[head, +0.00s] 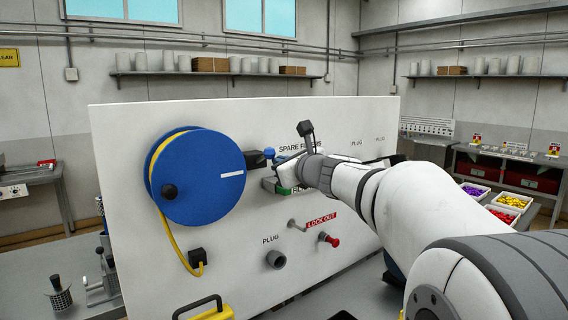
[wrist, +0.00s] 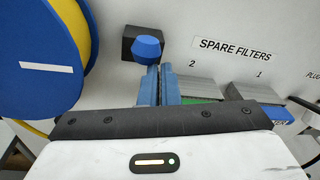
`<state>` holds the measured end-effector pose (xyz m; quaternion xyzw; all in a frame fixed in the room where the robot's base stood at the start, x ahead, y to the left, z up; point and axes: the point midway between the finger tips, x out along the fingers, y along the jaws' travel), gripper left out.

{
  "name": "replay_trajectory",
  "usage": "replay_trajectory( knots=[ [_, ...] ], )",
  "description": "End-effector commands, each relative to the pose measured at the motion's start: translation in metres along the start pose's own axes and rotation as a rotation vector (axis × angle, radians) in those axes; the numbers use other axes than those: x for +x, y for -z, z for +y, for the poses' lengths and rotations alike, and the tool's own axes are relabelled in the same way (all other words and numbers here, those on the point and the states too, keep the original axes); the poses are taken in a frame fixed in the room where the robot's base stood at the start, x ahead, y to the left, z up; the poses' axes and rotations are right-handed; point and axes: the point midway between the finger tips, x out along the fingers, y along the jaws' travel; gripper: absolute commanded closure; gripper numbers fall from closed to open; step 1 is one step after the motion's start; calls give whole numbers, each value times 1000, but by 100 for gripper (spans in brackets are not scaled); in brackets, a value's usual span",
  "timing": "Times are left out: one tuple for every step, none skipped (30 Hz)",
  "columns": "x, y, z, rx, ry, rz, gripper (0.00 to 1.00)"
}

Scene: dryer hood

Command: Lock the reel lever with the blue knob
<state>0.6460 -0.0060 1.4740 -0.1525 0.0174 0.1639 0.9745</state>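The blue knob (wrist: 148,47) sits on a black block (wrist: 129,42) on the white panel, just right of the blue reel (wrist: 35,60). In the head view the knob (head: 269,153) stands right of the reel (head: 197,178), which has a white stripe and a yellow hose. My gripper (wrist: 159,70) points at the panel with its fingertips just below and beside the knob. Its blue fingers lie close together with nothing visible between them. I cannot tell whether they touch the knob. The lever's arm is not clearly visible.
Spare filters (wrist: 190,90) sit in slots right of my fingers, under a SPARE FILTERS label (wrist: 235,49). Lower on the panel (head: 130,130) are a small grey lever (head: 297,225), a red lock-out knob (head: 331,240) and a plug (head: 276,260). A yellow-handled item (head: 212,313) stands in front.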

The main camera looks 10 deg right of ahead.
Motion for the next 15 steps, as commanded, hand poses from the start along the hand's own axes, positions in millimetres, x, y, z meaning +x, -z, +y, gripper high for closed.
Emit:
replay_trajectory(
  knots=[
    [-4,-24,0,-5,-2,-40,100],
    [-3,-24,0,-5,-2,-40,100],
    [-3,-24,0,-5,-3,-40,100],
    [-3,-24,0,-5,-3,-40,100],
    [-3,-24,0,-5,-3,-40,100],
    [-3,-24,0,-5,-3,-40,100],
    [-3,-23,0,-5,-3,-40,100],
    [-4,-22,0,-5,-3,-39,100],
    [-4,-19,0,-5,-3,-38,100],
    [-4,-17,0,-4,-3,-37,100],
    [-4,-13,0,-4,-3,-36,100],
    [-5,-7,0,-3,-4,-34,100],
    [-6,-2,0,-2,-5,-33,100],
    [-6,4,0,-1,-5,-30,100],
    [-8,13,-1,0,-5,-26,100]
  ],
)
